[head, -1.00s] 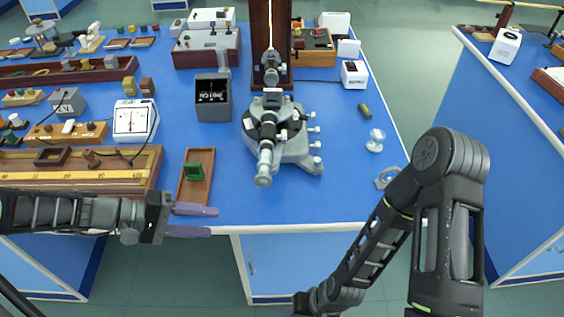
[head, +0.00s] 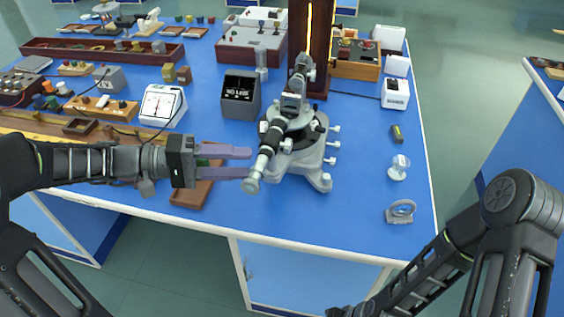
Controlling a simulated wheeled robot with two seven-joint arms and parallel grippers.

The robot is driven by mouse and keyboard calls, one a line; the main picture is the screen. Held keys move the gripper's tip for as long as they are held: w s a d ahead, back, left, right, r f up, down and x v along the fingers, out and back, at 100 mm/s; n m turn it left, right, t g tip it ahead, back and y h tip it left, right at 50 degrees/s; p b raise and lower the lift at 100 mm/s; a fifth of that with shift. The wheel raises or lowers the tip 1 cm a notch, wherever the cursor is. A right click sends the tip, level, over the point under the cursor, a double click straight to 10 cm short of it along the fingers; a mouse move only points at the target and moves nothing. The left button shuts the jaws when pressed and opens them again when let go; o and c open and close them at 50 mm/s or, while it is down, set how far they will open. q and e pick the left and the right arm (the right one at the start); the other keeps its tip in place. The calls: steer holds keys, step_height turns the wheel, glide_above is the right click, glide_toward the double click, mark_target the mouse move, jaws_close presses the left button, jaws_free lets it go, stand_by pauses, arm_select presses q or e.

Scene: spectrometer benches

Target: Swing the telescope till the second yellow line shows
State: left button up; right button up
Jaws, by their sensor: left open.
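The spectrometer (head: 298,150) stands on the blue bench, a grey round-bodied instrument with side knobs. Its telescope (head: 265,158) is a black and grey tube slanting toward the front left, with its eyepiece end nearest me. A bright vertical lamp slit shows in the tall dark brown housing (head: 316,60) behind it. My left gripper (head: 250,162) is open, its two purple fingers pointing right, with their tips close to the left of the telescope's eyepiece end. Whether they touch it I cannot tell. No yellow line view is visible. My right gripper is out of the picture; only its arm shows.
A wooden tray (head: 190,195) lies partly under my left gripper. A black-faced box (head: 240,96) and a white meter (head: 162,105) stand to the left.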

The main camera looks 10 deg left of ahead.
arm_select(q)
steer(key=shift+d, duration=0.2)
steer(key=x, duration=0.7)
steer(key=shift+d, duration=0.25)
steer(key=shift+w, duration=0.1)
steer(key=shift+c, duration=0.2)
jaws_close()
stand_by(1.1)
